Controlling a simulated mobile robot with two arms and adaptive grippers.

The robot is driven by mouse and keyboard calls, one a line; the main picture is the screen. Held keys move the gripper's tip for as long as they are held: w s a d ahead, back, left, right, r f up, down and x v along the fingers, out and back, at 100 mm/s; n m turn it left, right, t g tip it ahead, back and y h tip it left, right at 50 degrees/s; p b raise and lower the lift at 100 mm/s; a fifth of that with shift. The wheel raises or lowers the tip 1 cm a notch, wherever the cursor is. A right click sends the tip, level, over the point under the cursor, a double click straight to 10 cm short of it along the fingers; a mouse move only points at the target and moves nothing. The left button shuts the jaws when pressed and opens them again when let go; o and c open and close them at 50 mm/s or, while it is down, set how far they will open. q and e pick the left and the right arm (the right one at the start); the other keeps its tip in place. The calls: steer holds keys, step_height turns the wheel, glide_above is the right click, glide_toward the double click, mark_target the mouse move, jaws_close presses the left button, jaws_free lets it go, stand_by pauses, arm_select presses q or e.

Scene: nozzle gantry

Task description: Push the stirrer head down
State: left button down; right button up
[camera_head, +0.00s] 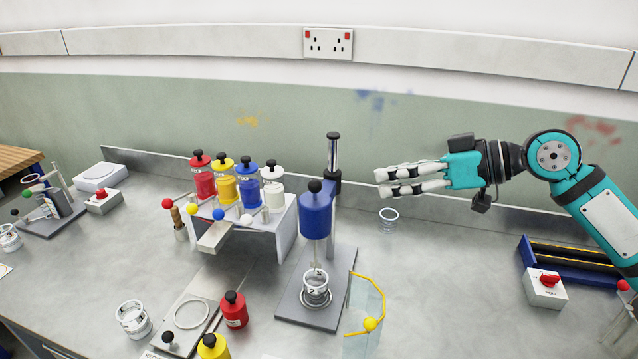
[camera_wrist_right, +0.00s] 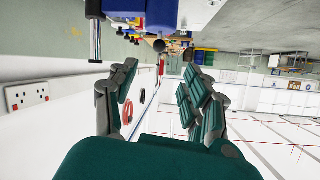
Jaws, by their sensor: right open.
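The blue stirrer head (camera_head: 316,211) with a black knob on top is mounted on an upright post (camera_head: 333,160) above a grey base plate (camera_head: 340,268). In the right wrist view the fingers (camera_wrist_right: 165,105) are spread, and part of the blue head (camera_wrist_right: 162,14) shows at the top edge. My left gripper is not in view.
A rack (camera_head: 286,235) with red, yellow, blue and white bottles stands left of the stirrer. A clear panel with a yellow edge (camera_head: 370,288) stands at its front right. A small glass (camera_head: 388,220) sits below my right gripper.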

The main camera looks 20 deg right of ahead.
mark_target(321, 185)
steer(key=p+x, duration=0.5)
steer(key=x, duration=0.9)
steer(key=shift+w+a+p, duration=0.15)
steer(key=shift+a+p, duration=0.1)
steer(key=shift+p, duration=0.1)
steer(key=shift+w+a+f, duration=0.3)
steer(key=shift+a, duration=0.05)
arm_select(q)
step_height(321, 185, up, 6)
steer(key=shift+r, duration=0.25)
arm_select(e)
steer(key=shift+f, duration=0.1)
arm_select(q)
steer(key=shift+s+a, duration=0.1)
arm_select(e)
jaws_close()
